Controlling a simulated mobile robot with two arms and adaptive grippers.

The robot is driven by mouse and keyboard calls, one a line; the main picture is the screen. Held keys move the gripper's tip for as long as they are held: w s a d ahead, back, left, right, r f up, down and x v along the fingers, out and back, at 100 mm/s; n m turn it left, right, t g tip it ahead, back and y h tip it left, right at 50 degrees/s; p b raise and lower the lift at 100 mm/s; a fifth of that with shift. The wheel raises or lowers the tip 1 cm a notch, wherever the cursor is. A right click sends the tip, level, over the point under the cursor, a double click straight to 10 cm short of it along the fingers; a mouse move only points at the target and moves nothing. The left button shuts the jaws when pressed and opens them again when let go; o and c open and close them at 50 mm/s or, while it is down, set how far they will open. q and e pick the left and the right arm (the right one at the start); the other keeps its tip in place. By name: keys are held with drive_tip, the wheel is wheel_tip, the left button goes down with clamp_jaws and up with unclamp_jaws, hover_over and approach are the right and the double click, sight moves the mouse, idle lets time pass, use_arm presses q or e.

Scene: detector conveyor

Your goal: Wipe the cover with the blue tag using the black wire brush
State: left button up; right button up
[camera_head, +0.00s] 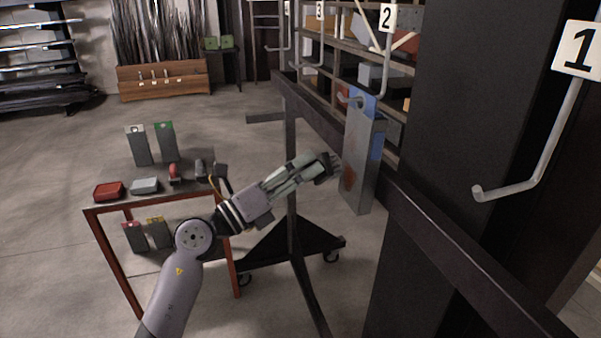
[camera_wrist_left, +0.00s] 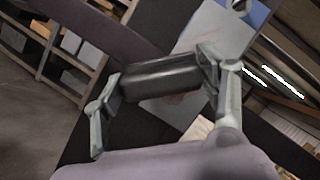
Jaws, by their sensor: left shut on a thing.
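The grey cover with the blue tag (camera_head: 358,150) hangs upright from a hook on the dark rack. A reddish-brown stain marks its lower face. In the left wrist view the cover (camera_wrist_left: 215,35) stands behind the brush, with its blue corner at the top right. My left gripper (camera_head: 332,167) is at the cover's left side, near the stain. It is shut on the black wire brush (camera_wrist_left: 160,77), which lies across between its fingers. Whether the bristles touch the cover is hidden. My right gripper is out of view.
A red-framed table (camera_head: 160,203) stands left with a red block (camera_head: 108,191), a grey block (camera_head: 145,186) and several tagged covers. The dark rack beam (camera_head: 420,215) runs beside the cover. An empty hook (camera_head: 530,170) hangs under the number 1 sign.

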use_arm(q)
drive_tip(key=shift+w+d, duration=0.2)
drive_tip(key=shift+d, duration=0.3)
drive_tip(key=shift+w+d, duration=0.15)
drive_tip(key=shift+d, duration=0.3)
